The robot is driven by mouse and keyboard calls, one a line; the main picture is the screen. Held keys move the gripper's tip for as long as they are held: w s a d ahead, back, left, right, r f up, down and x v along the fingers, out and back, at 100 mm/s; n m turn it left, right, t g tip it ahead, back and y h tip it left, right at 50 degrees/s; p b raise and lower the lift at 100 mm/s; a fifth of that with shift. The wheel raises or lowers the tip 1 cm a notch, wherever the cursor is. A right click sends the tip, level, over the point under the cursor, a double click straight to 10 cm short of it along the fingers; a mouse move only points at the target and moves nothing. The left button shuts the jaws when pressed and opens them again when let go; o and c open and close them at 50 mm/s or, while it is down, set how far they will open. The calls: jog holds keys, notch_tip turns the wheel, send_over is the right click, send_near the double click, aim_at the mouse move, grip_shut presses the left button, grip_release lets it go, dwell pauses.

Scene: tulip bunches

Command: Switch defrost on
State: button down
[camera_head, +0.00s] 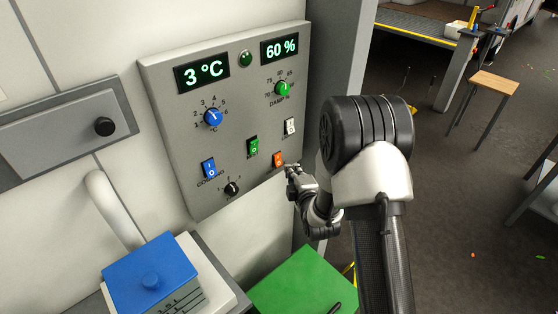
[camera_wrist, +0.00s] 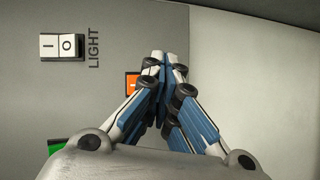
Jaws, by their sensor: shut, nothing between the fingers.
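An orange rocker switch (camera_head: 278,159) sits low on the right of the grey control panel (camera_head: 165,115). My gripper (camera_head: 291,169) is shut and empty, its tips just right of the orange switch. In the wrist view my shut fingers (camera_wrist: 165,60) cover the right part of the orange switch (camera_wrist: 132,85). Whether the tips touch it, I cannot tell. Its label is hidden, so I cannot read which switch is defrost. A green switch (camera_head: 253,146) is to its left, a white switch (camera_head: 290,126) labelled LIGHT above, and a blue switch (camera_head: 209,168) further left.
The panel also has a blue knob (camera_head: 213,118), a green knob (camera_head: 283,88), a black knob (camera_head: 232,188) and displays reading 3 °C and 60 %. A blue-lidded box (camera_head: 150,276) and green surface (camera_head: 296,283) lie below. Open floor is at right.

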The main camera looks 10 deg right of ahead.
jog(key=shift+s+d+f+b, duration=0.35)
jog(key=shift+s+d+b, duration=0.1)
jog(key=shift+s, duration=0.25)
jog(key=shift+s+d+f+b, duration=0.35)
jog(key=shift+s+d+b, duration=0.1)
jog(key=shift+s, duration=0.25)
